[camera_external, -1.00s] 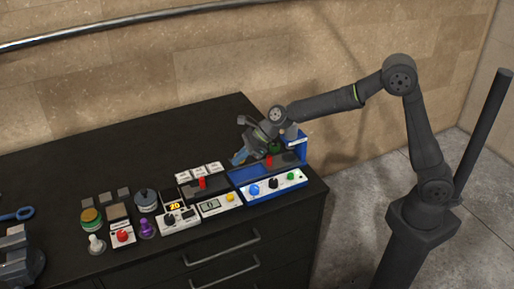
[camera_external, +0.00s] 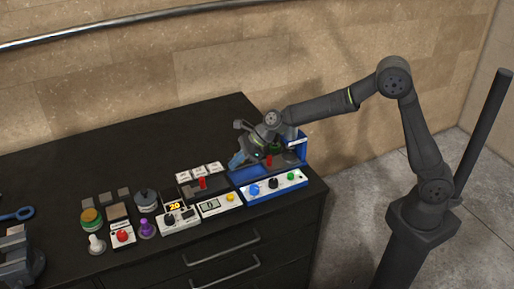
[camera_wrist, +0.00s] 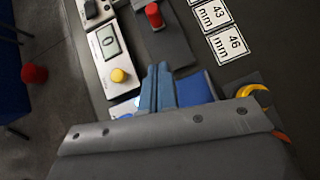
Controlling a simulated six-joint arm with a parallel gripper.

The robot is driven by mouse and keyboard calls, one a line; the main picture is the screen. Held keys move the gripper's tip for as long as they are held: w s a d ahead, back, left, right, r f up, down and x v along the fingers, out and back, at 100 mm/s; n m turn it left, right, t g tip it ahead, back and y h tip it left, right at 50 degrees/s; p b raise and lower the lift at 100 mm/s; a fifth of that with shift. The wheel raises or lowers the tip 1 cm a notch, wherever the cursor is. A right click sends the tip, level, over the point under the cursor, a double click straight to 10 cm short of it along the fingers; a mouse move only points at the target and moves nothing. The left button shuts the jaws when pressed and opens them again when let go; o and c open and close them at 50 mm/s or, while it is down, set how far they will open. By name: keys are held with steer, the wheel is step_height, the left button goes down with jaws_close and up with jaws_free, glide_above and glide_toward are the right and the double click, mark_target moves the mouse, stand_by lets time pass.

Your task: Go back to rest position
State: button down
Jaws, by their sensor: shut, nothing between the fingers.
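My gripper (camera_external: 238,160) is above the black bench top, at the left side of the blue press station (camera_external: 246,182). In the wrist view its two blue fingers (camera_wrist: 158,88) are together with nothing between them. The blue station has a white front panel with a blue knob (camera_external: 254,190), a black knob and a green button. My wrist hides part of the station's back.
Left of the station are a panel with a small display and a yellow button (camera_external: 230,198), a red-handled device (camera_external: 202,184) and white labelled blocks (camera_external: 198,170). Further left stand several small parts. The bench top behind is free (camera_external: 120,140). A wall runs behind it.

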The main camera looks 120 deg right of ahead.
steer(key=x, duration=0.5)
steer(key=w+r+x, duration=0.1)
steer(key=x, duration=0.1)
steer(key=shift+w+f, duration=0.2)
steer(key=shift+w+d, duration=0.15)
steer(key=shift+w, duration=0.2)
steer(key=shift+s+d, duration=0.15)
steer(key=shift+s, duration=0.2)
steer(key=shift+w, duration=0.1)
